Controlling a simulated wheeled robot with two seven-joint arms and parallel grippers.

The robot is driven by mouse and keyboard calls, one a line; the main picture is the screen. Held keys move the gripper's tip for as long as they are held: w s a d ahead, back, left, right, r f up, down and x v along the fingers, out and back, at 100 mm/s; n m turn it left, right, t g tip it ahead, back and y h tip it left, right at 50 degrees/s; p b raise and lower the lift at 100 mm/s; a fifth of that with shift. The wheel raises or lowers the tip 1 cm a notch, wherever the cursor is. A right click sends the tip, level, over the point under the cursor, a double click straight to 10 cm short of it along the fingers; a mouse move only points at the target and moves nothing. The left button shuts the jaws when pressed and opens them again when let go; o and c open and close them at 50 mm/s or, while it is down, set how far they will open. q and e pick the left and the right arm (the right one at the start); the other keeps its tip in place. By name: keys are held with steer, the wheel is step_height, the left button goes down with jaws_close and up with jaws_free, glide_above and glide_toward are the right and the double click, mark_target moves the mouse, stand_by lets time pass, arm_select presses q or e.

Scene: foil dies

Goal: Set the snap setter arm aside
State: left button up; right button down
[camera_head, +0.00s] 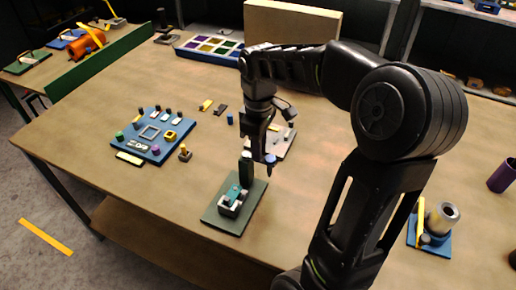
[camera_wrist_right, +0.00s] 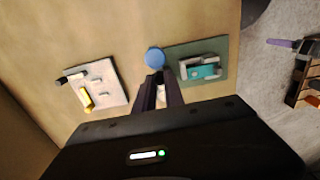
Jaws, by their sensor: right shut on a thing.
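The snap setter stands on a green base plate (camera_head: 218,216) at the front middle of the table. In the right wrist view the blue knob (camera_wrist_right: 154,57) is at the fingertips, beside the base plate (camera_wrist_right: 222,54). My left gripper is out of view.
A grey tray (camera_head: 289,147) with small parts lies behind the gripper. A blue board (camera_head: 178,150) with several small pieces is to the left. A blue stand (camera_head: 433,246) with a metal cylinder is at the right.

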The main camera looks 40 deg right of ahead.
stand_by(0.4)
steer(key=c, duration=1.4)
jaws_free()
steer(key=shift+r, duration=0.1)
step_height(320, 180, up, 8)
steer(key=shift+f+b, duration=0.15)
steer(key=shift+b, duration=0.2)
